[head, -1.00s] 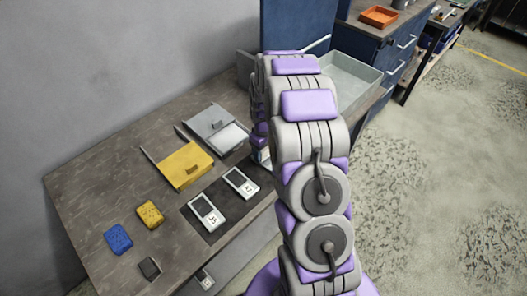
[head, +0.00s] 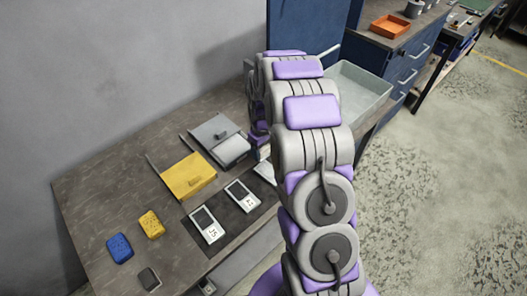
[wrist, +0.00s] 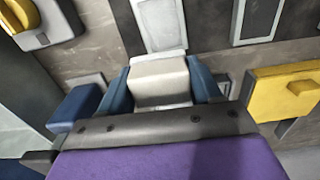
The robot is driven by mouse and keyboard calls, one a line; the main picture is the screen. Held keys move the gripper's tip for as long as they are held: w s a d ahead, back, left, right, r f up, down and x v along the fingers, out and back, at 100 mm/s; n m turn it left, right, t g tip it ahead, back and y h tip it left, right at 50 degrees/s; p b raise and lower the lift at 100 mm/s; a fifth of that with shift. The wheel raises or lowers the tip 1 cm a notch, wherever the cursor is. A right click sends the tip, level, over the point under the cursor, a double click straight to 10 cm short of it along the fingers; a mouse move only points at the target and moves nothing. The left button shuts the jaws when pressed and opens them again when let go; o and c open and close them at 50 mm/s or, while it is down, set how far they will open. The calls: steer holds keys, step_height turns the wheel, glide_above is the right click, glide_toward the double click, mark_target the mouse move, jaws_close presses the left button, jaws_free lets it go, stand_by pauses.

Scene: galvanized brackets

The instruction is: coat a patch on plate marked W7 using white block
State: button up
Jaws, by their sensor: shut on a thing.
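My gripper (wrist: 161,88) shows in the wrist view with its blue fingers on both sides of the white block (wrist: 160,78), shut on it. The block overlaps the near end of a pale-framed plate (wrist: 158,24); I cannot tell whether they touch. That plate's inner panel is light grey. In the head view a plate (head: 264,171) is partly hidden behind my arm. Two more plates, the middle one (head: 242,195) and the near one (head: 207,225), lie beside it with dark panels. Their marks are too small to read surely; no W7 is legible. My arm hides the gripper in the head view.
A yellow box (head: 188,175) and a grey box (head: 217,131) stand behind the plates. A blue sponge (head: 119,247), a yellow sponge (head: 151,224) and a dark block (head: 149,279) lie at the left. A grey tray (head: 355,94) is beyond my arm.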

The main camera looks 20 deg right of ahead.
steer(key=shift+a+r, duration=0.2)
steer(key=shift+r, duration=0.35)
steer(key=shift+a+r, duration=0.6)
steer(key=shift+a, duration=0.25)
